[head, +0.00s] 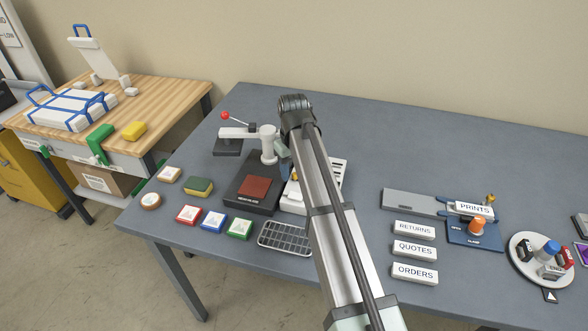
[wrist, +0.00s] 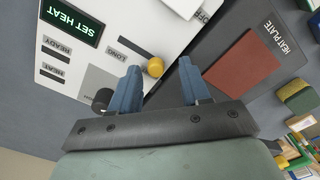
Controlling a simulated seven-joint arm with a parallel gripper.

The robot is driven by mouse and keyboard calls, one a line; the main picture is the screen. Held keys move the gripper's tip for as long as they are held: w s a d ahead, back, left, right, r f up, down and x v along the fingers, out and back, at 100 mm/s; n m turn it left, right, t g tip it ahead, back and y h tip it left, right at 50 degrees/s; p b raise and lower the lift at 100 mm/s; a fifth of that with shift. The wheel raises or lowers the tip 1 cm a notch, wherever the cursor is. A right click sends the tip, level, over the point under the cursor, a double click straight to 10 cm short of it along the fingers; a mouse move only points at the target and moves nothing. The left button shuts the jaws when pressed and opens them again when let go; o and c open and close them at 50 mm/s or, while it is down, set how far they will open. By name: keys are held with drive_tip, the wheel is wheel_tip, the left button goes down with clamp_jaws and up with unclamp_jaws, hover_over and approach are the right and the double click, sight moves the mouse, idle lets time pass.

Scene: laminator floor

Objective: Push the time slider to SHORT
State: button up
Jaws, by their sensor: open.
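The white laminator panel (wrist: 95,45) fills the upper left of the wrist view. A round yellow knob (wrist: 155,67), seemingly the time slider's, sits near the LONG label (wrist: 129,49). The SHORT label does not show. My gripper (wrist: 158,68) is open, its two blue fingers pointing at the panel. In the picture the yellow knob lies between the fingertips; I cannot tell whether either finger touches it. In the head view the white laminator (head: 337,172) is partly hidden behind my arm, and my gripper (head: 286,172) is low over its left side.
A black knob (wrist: 103,98) and a green SET HEAT display (wrist: 73,20) are on the panel. The heat plate (head: 236,194) with a lever press stands just left of the laminator. A wire rack (head: 285,238) lies in front. Bare table lies behind the laminator.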

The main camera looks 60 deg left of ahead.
sight(294, 173)
wheel_tip(294, 173, up, 14)
idle(0.8)
drive_tip(key=shift+f, duration=0.1)
idle(0.3)
